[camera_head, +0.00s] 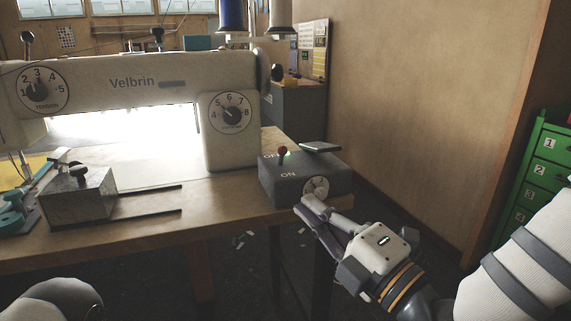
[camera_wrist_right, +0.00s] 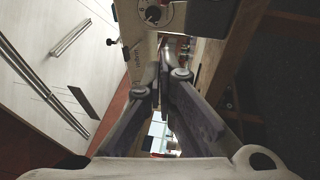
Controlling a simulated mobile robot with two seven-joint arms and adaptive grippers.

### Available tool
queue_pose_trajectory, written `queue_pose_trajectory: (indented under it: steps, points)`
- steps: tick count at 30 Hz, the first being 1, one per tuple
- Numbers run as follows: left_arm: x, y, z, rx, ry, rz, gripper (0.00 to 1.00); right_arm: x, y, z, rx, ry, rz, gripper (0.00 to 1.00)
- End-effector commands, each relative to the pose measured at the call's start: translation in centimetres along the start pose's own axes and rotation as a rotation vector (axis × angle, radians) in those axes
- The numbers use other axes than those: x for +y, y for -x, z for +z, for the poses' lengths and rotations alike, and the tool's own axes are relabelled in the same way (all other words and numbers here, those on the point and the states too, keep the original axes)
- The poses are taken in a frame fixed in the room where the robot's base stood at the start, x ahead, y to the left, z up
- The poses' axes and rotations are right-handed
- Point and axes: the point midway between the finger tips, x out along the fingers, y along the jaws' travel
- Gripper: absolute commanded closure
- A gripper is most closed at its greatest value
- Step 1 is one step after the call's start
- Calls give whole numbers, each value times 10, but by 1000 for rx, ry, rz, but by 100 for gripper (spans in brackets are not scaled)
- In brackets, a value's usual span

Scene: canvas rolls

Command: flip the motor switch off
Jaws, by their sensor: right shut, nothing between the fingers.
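The motor switch box (camera_head: 325,175) is dark grey and sits at the right front corner of the table. A short lever with a red knob (camera_head: 283,150) stands on its top, beside the OFF marking, with the ON marking nearer me. A small green spot shows at the lever. I cannot tell for sure which way the lever is set. In the right wrist view the fingers (camera_wrist_right: 165,82) converge. My left gripper is out of view.
The white sewing machine (camera_head: 140,90) stands left of the box on the wooden table (camera_head: 110,235). A metal block (camera_head: 76,195) with rods lies on the table's front. Green drawers (camera_head: 540,165) stand at the far right. The floor between table and drawers looks mostly open.

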Motion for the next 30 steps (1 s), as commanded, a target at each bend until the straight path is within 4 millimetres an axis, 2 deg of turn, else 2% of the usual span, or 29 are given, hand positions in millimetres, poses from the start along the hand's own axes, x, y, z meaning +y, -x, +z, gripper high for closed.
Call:
queue_pose_trajectory:
  steps: [14, 15, 21, 30]
  points:
    - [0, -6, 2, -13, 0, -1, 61, -2, -97, 0, -2, -3, -2, 100]
    - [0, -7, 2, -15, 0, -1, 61, -2, -102, 7, -5, -3, -1, 100]
    - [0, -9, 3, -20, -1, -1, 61, -2, -119, 24, -2, -3, -2, 100]
    - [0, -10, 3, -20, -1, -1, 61, 0, -124, 28, 0, -3, -2, 100]
